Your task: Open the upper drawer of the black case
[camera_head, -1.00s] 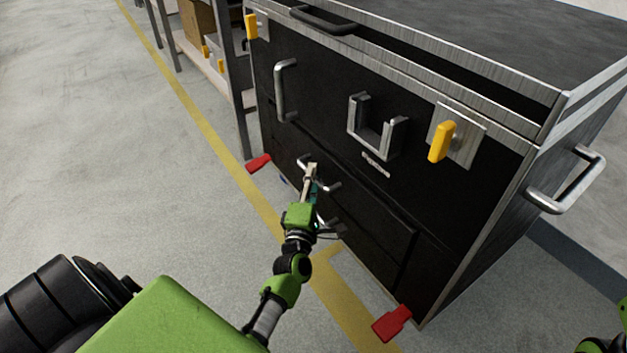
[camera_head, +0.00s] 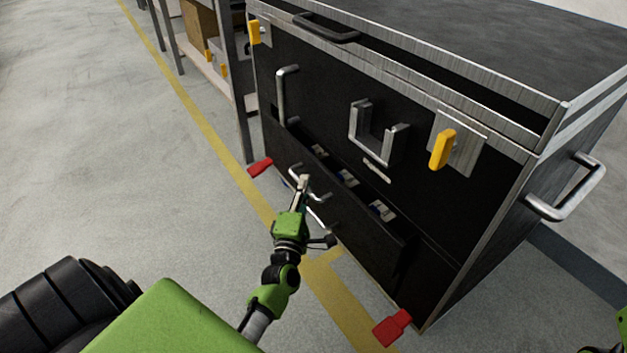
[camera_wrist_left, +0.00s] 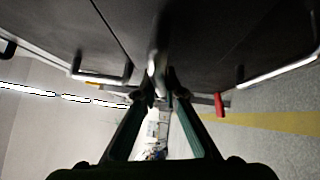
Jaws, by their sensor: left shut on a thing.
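The black case (camera_head: 318,95) stands at the right with metal-edged corners. Its upper drawer (camera_head: 358,222) is partly pulled out, with a gap behind its front where several small pale and blue items (camera_head: 347,178) show. My left gripper (camera_head: 304,183) is shut on the upper drawer's silver handle (camera_head: 322,197). In the left wrist view the two fingers (camera_wrist_left: 166,95) close around a blurred metal bar (camera_wrist_left: 157,62).
Yellow latches (camera_head: 442,149) and a U-shaped metal bracket (camera_head: 375,135) sit on the case front above the drawer. Red pedals (camera_head: 392,327) stick out at its base. A shelf rack (camera_head: 238,80) stands at the left. The floor before the case is free.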

